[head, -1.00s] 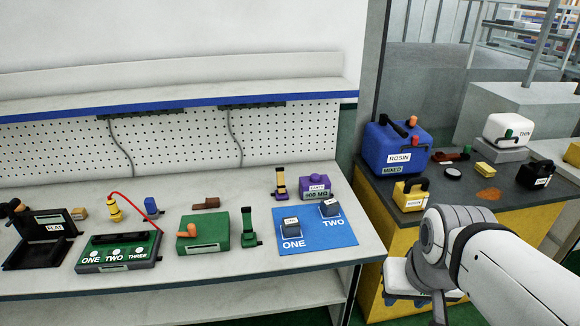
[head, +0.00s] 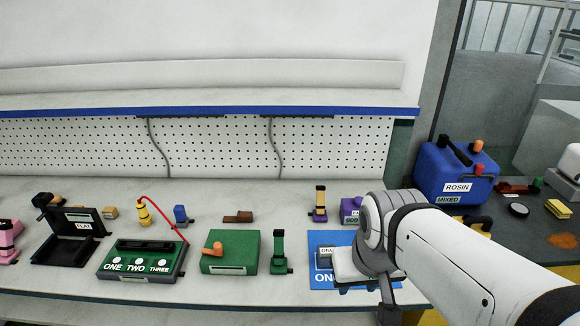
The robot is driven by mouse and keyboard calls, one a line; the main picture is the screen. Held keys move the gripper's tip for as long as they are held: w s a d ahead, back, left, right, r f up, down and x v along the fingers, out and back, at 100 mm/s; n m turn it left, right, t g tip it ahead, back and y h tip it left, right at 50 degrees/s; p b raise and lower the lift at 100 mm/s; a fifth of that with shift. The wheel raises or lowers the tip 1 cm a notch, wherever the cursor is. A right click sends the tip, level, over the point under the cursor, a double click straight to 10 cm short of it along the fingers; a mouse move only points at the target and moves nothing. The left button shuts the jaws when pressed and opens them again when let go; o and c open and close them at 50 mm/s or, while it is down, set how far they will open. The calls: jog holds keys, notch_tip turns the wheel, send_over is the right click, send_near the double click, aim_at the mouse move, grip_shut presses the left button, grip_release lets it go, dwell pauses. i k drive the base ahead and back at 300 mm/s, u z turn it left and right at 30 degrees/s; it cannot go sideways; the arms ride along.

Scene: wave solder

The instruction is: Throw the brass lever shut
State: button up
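A similar green lever (head: 279,253) stands nearer the front, also upright. My arm comes in from the lower right. Only a grey part at the arm's end, around my gripper (head: 388,295), shows over the bench's front right; fingertips cannot be made out. It is apart from the brass lever, in front and to the right in the picture.
A green box with an orange knob (head: 213,249), a ONE TWO THREE panel (head: 140,260) and a black FLAT case (head: 82,226) stand to the left. My arm partly covers a blue mat (head: 316,240) and a purple block (head: 350,205). A blue ROSIN can (head: 455,175) stands far right.

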aim_at(320, 204)
jog(key=u, duration=0.2)
jog(key=i, duration=0.85)
jog(key=z, duration=0.4)
